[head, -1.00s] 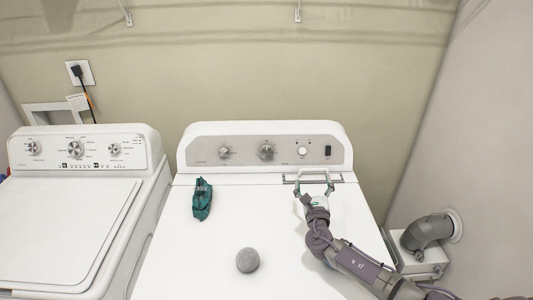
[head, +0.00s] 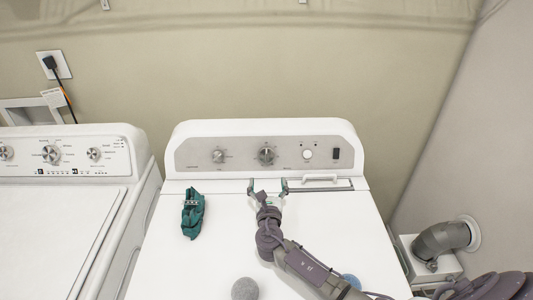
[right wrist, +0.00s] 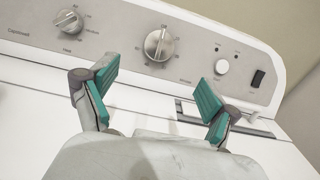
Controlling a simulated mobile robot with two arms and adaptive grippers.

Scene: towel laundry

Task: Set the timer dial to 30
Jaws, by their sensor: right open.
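The dryer's control panel (head: 190,152) carries a smaller left dial (head: 218,156) and a larger middle dial (head: 266,155), both silver knobs. My left gripper is not in view.
Right of the dials are a round white button (head: 308,155) and a dark switch (head: 336,154). A slot with a white handle (head: 320,178) lies below them. A teal cloth (head: 192,214) and a grey ball (head: 245,289) lie on the dryer top. A washer (head: 60,230) stands left.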

